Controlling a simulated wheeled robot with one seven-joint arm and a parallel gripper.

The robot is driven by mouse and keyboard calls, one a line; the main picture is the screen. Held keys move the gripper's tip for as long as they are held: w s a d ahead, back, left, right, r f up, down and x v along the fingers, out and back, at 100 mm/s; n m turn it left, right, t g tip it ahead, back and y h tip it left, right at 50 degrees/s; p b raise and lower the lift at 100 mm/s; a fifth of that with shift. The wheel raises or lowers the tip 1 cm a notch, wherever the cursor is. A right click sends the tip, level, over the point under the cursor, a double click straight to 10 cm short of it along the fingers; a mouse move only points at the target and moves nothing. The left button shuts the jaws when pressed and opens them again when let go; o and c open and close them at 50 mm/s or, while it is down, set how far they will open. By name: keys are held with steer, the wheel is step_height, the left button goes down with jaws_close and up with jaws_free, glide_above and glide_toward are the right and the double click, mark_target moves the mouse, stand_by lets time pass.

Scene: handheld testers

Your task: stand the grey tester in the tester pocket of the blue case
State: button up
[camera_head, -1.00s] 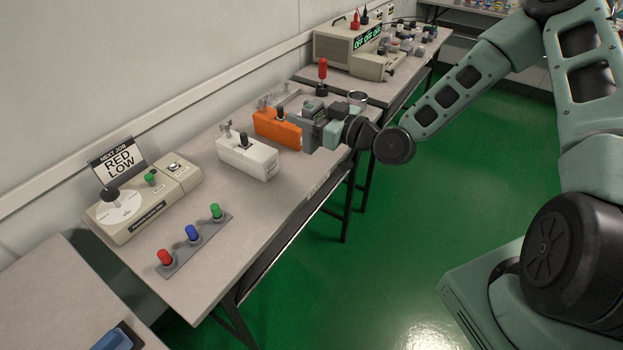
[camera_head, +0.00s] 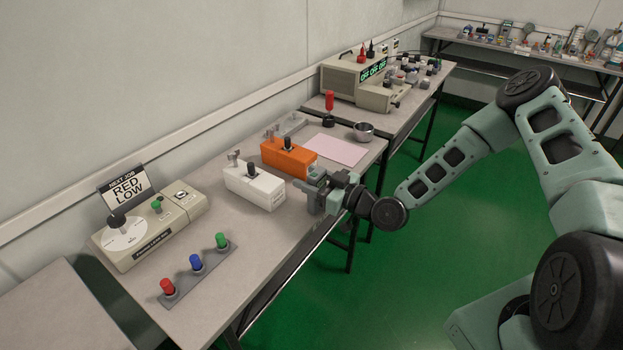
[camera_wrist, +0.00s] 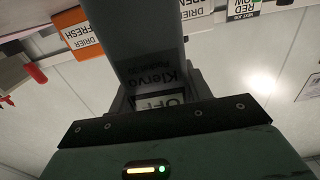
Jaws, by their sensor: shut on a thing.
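My gripper (camera_head: 326,196) is near the front edge of the long bench, just right of the white box and in front of the orange box. It is shut on the grey tester, which fills the upper middle of the wrist view (camera_wrist: 150,45). The tester's lettering and a window reading OFF appear upside down there. In the head view the tester (camera_head: 313,186) is small, and mostly hidden by the gripper. I cannot tell whether it touches the bench. The blue case is not recognisable in the current frames.
A white box (camera_head: 252,188) and an orange box (camera_head: 285,157) stand on the bench (camera_head: 235,220) close to my gripper. A pink sheet (camera_head: 335,149) and metal cup (camera_head: 363,131) lie behind. A strip with red, blue and green knobs (camera_head: 198,272) is at the front left.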

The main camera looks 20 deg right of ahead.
steer(key=shift+f, duration=0.15)
steer(key=o, duration=1)
steer(key=shift+o, duration=0.2)
